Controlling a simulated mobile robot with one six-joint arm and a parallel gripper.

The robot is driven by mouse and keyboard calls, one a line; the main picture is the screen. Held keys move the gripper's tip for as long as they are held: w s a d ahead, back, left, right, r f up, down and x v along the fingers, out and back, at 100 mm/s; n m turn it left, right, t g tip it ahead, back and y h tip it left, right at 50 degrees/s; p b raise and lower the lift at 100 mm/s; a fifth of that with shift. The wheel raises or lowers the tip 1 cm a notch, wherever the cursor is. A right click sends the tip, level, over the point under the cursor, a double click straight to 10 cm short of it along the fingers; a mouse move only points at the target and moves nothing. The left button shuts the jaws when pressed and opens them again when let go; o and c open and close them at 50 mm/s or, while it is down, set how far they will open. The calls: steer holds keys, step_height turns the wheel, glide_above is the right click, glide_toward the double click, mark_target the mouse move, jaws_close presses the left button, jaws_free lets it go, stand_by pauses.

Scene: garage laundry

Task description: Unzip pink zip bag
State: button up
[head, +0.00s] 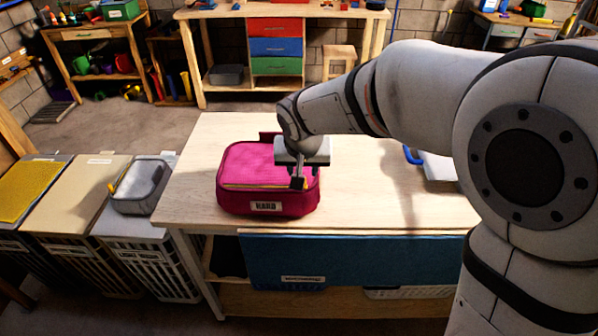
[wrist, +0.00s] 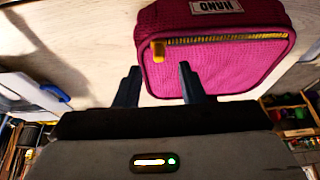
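The pink zip bag (head: 245,165) lies on the wooden table with its labelled side facing the front. Its yellow zip runs along the upper front edge and looks closed. The bag also shows in the wrist view (wrist: 225,65), with the yellow zip pull (wrist: 158,50) at the left end of the zip there. My gripper (head: 297,184) is over the bag's right front part. In the wrist view my gripper (wrist: 159,67) has its two dark fingers apart, with the pull between their lines and just beyond the tips. Nothing is held. Contact with the bag cannot be told.
The wooden table (head: 205,150) is mostly clear around the bag. A white and blue item (head: 437,167) lies at the table's right, partly behind my arm. A grey bin (head: 141,187) stands on hampers at the left. A blue cloth (head: 350,262) hangs at the front.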

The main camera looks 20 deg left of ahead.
steer(key=x, duration=0.5)
steer(key=shift+f, duration=0.2)
jaws_close()
stand_by(0.3)
